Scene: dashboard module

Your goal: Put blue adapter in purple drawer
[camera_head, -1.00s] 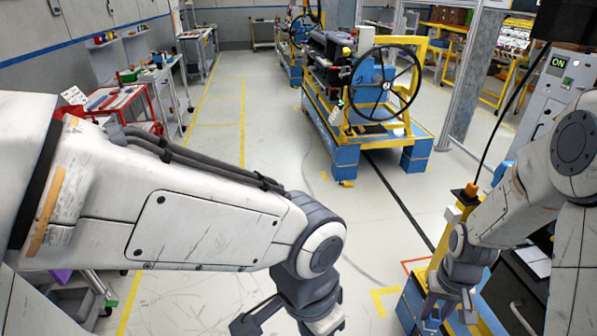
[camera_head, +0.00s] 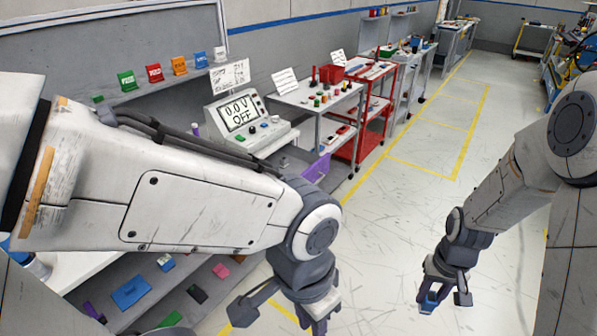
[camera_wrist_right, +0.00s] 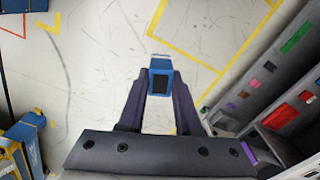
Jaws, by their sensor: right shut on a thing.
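The blue adapter (camera_head: 429,305) is in my right gripper (camera_head: 443,297), held above open floor at the right of the head view. In the right wrist view the blue adapter (camera_wrist_right: 160,74), with a dark face, sits between the two fingertips. The purple drawer (camera_head: 317,168) shows its front under the white table's near right corner, well to the left of and beyond my right gripper. My left gripper (camera_head: 282,315) is low in the middle of the head view. Its fingers are spread, with nothing seen between them; its lower part is cut off.
A white table (camera_head: 318,103) carries small parts, with a red cart (camera_head: 376,85) behind it. A meter console (camera_head: 240,115) stands to its left. Lower shelves (camera_head: 215,298) at front left hold coloured parts. Floor between the tables and my right arm is clear.

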